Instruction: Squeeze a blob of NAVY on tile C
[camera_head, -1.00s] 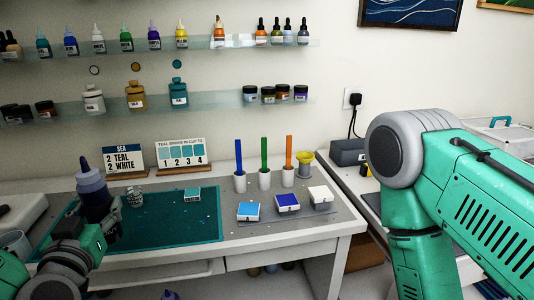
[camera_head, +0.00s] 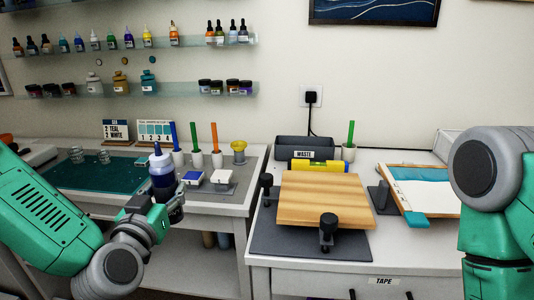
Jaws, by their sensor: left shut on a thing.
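My left gripper (camera_head: 165,203) is shut on a dark navy bottle (camera_head: 163,175) with a pointed nozzle. The bottle is upright, nozzle up, in front of the left bench. Behind and right of it, two tiles show on a grey mat (camera_head: 216,190): one with a blue top (camera_head: 193,177) and one with a white top (camera_head: 222,177). A third tile from the earlier view is not seen now; the bottle and gripper cover that area. I cannot read any tile letters. My right arm shows at the right edge, but its gripper is out of view.
The right bench holds a wooden board (camera_head: 322,200) with black clamps, a waste bin (camera_head: 290,149) and a canvas frame (camera_head: 420,192). A gap separates the benches.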

